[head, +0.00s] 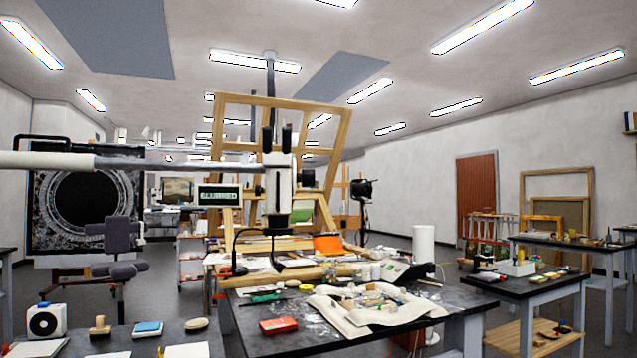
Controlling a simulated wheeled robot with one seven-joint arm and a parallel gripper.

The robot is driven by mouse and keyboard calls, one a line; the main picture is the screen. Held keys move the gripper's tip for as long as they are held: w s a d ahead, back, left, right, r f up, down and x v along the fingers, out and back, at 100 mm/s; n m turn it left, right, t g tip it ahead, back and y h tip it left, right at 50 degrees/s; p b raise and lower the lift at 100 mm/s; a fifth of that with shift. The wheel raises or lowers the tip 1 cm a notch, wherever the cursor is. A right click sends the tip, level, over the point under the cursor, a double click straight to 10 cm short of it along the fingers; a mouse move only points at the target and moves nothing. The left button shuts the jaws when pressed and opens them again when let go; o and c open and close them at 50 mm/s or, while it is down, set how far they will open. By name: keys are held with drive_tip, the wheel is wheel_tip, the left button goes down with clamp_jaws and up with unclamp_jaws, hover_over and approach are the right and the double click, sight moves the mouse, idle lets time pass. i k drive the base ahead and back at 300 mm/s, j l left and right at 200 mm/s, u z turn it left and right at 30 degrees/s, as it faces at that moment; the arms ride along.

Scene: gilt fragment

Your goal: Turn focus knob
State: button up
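A white and black microscope-like instrument (278,185) hangs upright above the far end of the cluttered worktable, in front of a wooden frame. A small dark knob-like part (307,178) sticks out on its right side, and another (258,190) on its left. I cannot tell which of them is the focus knob. A small display box (219,195) with a lit readout sits just left of the instrument. My gripper is not visible in the head view.
A white and grey bar (130,163) runs from the left edge toward the instrument. The black worktable (258,344) holds a cream cloth (365,312), a red box (278,325), an orange item (327,244) and a white cylinder (424,244). A grey chair (115,250) stands left.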

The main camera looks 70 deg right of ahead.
sight(307, 178)
drive_tip(key=k+l+z, duration=0.1)
drive_tip(key=z, duration=0.3)
drive_tip(key=k+l+z, duration=0.1)
drive_tip(key=l+z, duration=0.15)
drive_tip(key=z, duration=0.15)
drive_tip(key=k+l+z, duration=0.1)
drive_tip(key=z, duration=0.3)
drive_tip(key=k+l+z, duration=0.1)
drive_tip(key=l+z, duration=0.35)
drive_tip(key=l, duration=1.7)
drive_tip(key=k+l, duration=0.1)
drive_tip(key=k, duration=0.55)
